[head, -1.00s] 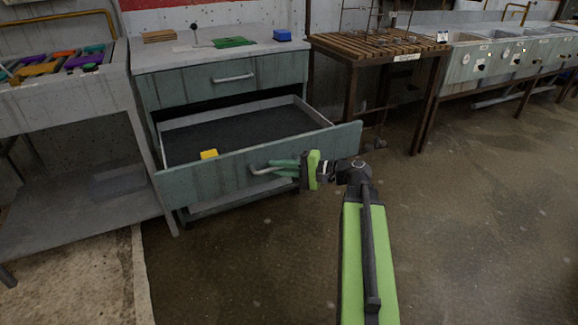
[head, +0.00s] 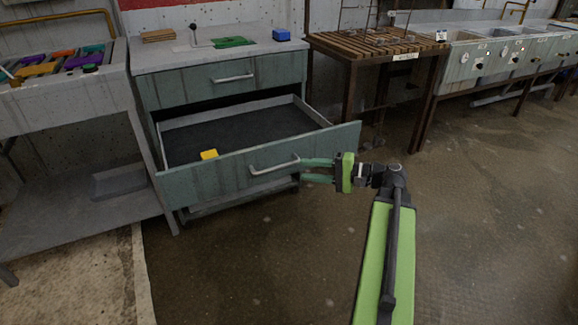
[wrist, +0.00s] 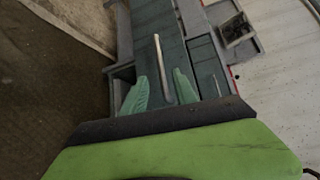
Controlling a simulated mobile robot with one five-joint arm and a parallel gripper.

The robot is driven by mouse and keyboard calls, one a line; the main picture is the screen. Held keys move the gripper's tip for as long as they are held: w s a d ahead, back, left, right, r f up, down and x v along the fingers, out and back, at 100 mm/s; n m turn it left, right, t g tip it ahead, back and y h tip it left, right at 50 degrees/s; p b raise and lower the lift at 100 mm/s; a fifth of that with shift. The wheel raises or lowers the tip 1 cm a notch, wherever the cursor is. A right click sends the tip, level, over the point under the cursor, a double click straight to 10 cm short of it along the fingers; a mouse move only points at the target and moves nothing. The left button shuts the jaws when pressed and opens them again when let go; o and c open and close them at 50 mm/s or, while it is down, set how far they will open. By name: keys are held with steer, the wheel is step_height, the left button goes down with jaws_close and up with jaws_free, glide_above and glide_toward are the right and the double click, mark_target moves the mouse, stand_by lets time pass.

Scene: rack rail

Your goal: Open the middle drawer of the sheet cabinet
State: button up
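The sheet cabinet (head: 215,55) is grey-green and stands left of centre in the head view. Its middle drawer (head: 200,178) is pulled well out, with its dark inside showing. The top drawer (head: 190,86) above it is shut. The middle drawer's bar handle (head: 274,166) is in the centre of its front; the handle also shows in the wrist view (wrist: 158,55). My gripper (head: 302,169) is open and empty, its green fingers parted just right of the handle and pointing at it. It is apart from the handle.
A yellow block (head: 208,154) lies in the open drawer. A slatted table (head: 375,45) and a row of sinks (head: 480,60) stand to the right. A bench (head: 60,105) stands close on the left. The floor in front and right is clear.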

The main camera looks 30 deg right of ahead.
steer(key=v, duration=0.7)
steer(key=shift+s+p, duration=0.3)
steer(key=shift+p, duration=0.1)
steer(key=shift+d, duration=0.15)
